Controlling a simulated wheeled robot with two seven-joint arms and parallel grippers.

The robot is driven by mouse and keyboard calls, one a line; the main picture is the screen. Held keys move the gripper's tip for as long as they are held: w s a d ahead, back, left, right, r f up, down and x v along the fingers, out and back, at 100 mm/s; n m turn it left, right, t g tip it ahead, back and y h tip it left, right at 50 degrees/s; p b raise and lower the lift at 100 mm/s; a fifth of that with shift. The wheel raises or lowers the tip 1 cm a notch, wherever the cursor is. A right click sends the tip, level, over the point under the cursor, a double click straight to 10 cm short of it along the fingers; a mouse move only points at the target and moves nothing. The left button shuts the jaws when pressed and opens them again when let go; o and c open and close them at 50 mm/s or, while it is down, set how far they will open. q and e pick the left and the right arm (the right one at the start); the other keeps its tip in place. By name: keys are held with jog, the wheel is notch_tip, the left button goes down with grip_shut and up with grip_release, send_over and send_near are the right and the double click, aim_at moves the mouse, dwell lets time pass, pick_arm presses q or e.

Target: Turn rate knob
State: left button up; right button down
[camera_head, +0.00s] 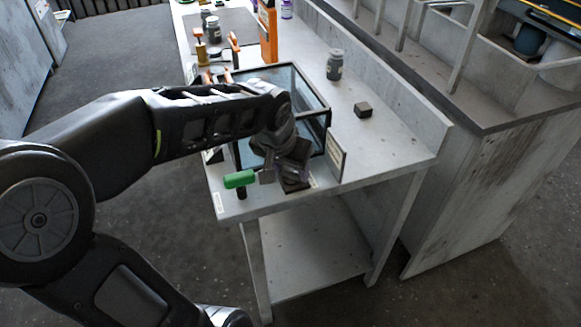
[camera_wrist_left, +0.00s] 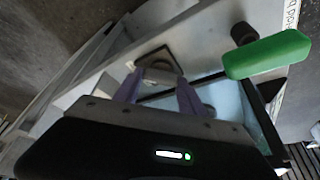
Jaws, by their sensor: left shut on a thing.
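My left gripper (camera_head: 286,172) reaches down at the near end of the bench, in front of the glass-sided case. In the left wrist view its two pale purple fingers (camera_wrist_left: 159,84) are closed on the sides of a small grey knob (camera_wrist_left: 160,66). The knob sits on a dark square plate (camera_wrist_left: 150,56). In the head view the gripper hides the knob, and only part of the dark plate (camera_head: 294,186) shows. The knob's markings and turn angle cannot be read. My right gripper is in neither view.
A green-handled lever (camera_head: 239,179) stands close beside the gripper; it also shows in the left wrist view (camera_wrist_left: 266,55). The glass case (camera_head: 313,88) is behind. A small sign (camera_head: 336,153), dark block (camera_head: 363,109) and grey jar (camera_head: 334,65) stand to the right.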

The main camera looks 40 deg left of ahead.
pick_arm(q)
jog(key=n+b, duration=0.1)
jog(key=n+y+b, duration=0.1)
jog(key=b, duration=0.1)
jog(key=shift+f, duration=0.25)
jog(key=n+b, duration=0.2)
jog(key=shift+d+n+g+y, duration=0.1)
jog(key=shift+n+g+y, duration=0.2)
jog(key=shift+g+y, duration=0.1)
jog(key=shift+w+r+n+g+y+b, duration=0.1)
jog(key=shift+n+g+y+b, duration=0.2)
jog(key=shift+n+b, duration=0.85)
jog(key=shift+r+n+y+b, duration=0.1)
jog(key=shift+n+y+b, duration=0.2)
jog(key=shift+n, duration=0.65)
jog(key=shift+g, duration=0.3)
jog(key=o, duration=1.4)
jog(key=shift+c, duration=0.2)
